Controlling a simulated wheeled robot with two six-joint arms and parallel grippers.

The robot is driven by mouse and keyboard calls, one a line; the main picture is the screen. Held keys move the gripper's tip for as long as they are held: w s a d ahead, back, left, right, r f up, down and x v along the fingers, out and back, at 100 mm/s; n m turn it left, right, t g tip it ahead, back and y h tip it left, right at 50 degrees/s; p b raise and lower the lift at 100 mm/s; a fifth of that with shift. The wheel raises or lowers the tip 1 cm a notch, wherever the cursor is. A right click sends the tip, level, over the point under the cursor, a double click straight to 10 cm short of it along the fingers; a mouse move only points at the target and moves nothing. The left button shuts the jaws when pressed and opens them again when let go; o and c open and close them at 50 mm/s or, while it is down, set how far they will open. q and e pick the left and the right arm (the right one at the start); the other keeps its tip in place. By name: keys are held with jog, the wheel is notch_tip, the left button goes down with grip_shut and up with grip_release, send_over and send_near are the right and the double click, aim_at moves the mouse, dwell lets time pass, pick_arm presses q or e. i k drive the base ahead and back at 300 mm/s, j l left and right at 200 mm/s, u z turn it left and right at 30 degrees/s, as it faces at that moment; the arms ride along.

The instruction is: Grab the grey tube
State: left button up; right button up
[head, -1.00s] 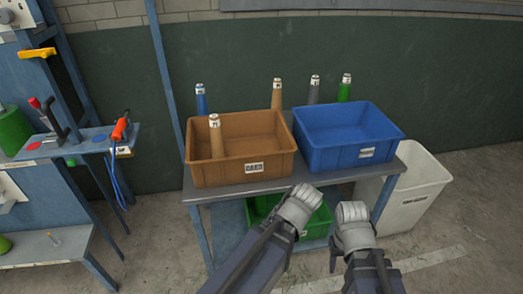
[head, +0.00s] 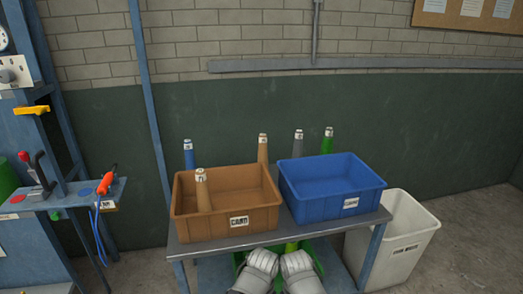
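The grey tube (head: 297,143) stands upright behind the blue bin (head: 335,202), near the back of the table; its lower part is hidden by the bins. It has a white label near its top. My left gripper (head: 262,262) and my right gripper (head: 298,264) are side by side at the bottom of the view, in front of the table's front edge and well short of the grey tube. Their fingertips do not show clearly, so I cannot tell whether they are open or shut. I see nothing held in either.
A tan tube (head: 263,147) and a green tube (head: 327,141) flank the grey one; a blue tube (head: 189,154) stands further left. Another tan tube (head: 203,190) is in the brown bin (head: 262,222). A white bin (head: 404,240) stands right of the table (head: 215,246).

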aim_at(297, 153)
jog(key=l+u, duration=0.3)
jog(key=u, duration=0.15)
jog(key=i+l+u, duration=0.1)
jog(key=l+u, duration=0.6)
jog(key=u, duration=0.15)
jog(key=k+l, duration=0.1)
jog(key=l, duration=0.25)
jog(key=l+u, duration=0.15)
jog(key=l, duration=0.25)
jog(key=k+l, duration=0.2)
jog(key=l, duration=0.15)
jog(key=k+l+u, duration=0.1)
jog(key=l, duration=0.25)
jog(key=k+l+u, duration=0.1)
jog(key=l, duration=0.3)
